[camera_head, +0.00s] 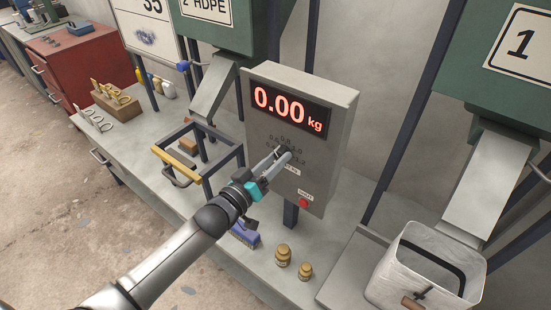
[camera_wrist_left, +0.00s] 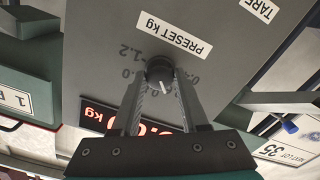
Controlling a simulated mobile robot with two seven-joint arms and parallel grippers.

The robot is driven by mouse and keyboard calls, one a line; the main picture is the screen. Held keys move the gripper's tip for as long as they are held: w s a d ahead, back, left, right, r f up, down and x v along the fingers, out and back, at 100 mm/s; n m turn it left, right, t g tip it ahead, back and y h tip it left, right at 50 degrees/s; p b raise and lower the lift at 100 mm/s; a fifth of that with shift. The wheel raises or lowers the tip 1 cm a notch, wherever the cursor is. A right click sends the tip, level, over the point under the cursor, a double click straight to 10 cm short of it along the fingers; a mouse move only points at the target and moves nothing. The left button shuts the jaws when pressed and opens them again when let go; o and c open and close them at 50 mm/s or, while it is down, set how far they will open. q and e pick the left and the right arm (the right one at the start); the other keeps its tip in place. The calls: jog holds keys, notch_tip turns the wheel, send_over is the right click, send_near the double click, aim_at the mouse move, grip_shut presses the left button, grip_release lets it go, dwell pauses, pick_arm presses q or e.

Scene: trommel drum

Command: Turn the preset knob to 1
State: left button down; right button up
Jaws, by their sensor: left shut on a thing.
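The dark round preset knob (camera_wrist_left: 158,70) sits on the grey face of the scale box (camera_head: 312,150), under the red display reading 0.00 kg (camera_head: 287,108). A "PRESET kg" label (camera_wrist_left: 174,34) is beside it, upside down in the left wrist view. My left gripper (camera_head: 284,155) reaches the knob from the front, and its two fingers (camera_wrist_left: 160,82) are shut on it, one on each side. A white mark on the knob shows between the fingers, pointing toward the display side. The fingers partly cover the printed numbers, so the exact setting cannot be read. My right gripper is not in view.
A red button (camera_head: 304,203) is low on the same panel. Two small brass weights (camera_head: 283,255) and a blue brush (camera_head: 245,235) are on the bench below. A yellow-edged frame (camera_head: 180,165) stands left, and a whitish bin (camera_head: 425,275) is at right under a chute.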

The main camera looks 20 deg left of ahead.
pick_arm(q)
jog(key=m+p, duration=0.1)
jog(key=m, duration=0.3)
jog(key=shift+r, duration=0.1)
jog(key=m, duration=0.4)
jog(key=shift+m+p, duration=0.35)
jog(key=shift+m, duration=0.05)
jog(key=m, duration=0.4)
jog(key=shift+m, duration=2.6)
jog(key=shift+c, duration=2.1)
grip_release()
jog(key=shift+s, duration=0.15)
jog(key=v, duration=1.5)
jog(key=shift+b, duration=0.35)
